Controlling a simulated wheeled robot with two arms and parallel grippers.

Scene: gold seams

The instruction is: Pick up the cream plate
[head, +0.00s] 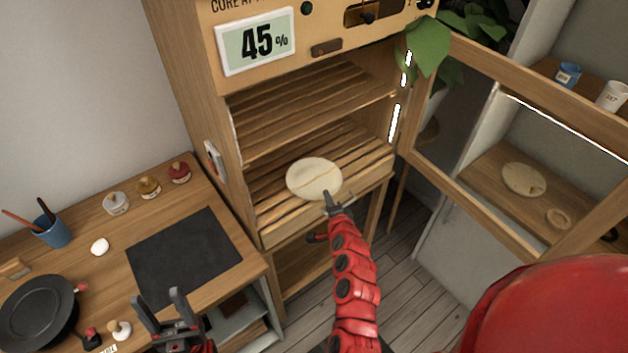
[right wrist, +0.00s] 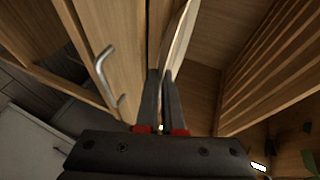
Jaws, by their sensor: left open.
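The cream plate (head: 312,178) is a pale round disc with a thin brown line across it. It is at the lower slatted shelf of the wooden cabinet; I cannot tell whether it rests on the slats or is just above them. My right gripper (head: 334,203) is at its near edge. In the right wrist view the plate (right wrist: 179,45) shows nearly edge-on, its rim between the close-set fingers of my right gripper (right wrist: 162,80), which is shut on it. My left gripper (head: 160,299) is open and empty over the front of the worktop.
The wooden cabinet (head: 250,210) has an upper slatted shelf above the plate, and its glazed door (head: 465,160) stands open to the right. Another pale plate (head: 524,179) lies on a side shelf. The worktop holds a dark mat (head: 184,257), a black pan (head: 38,312) and several small jars.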

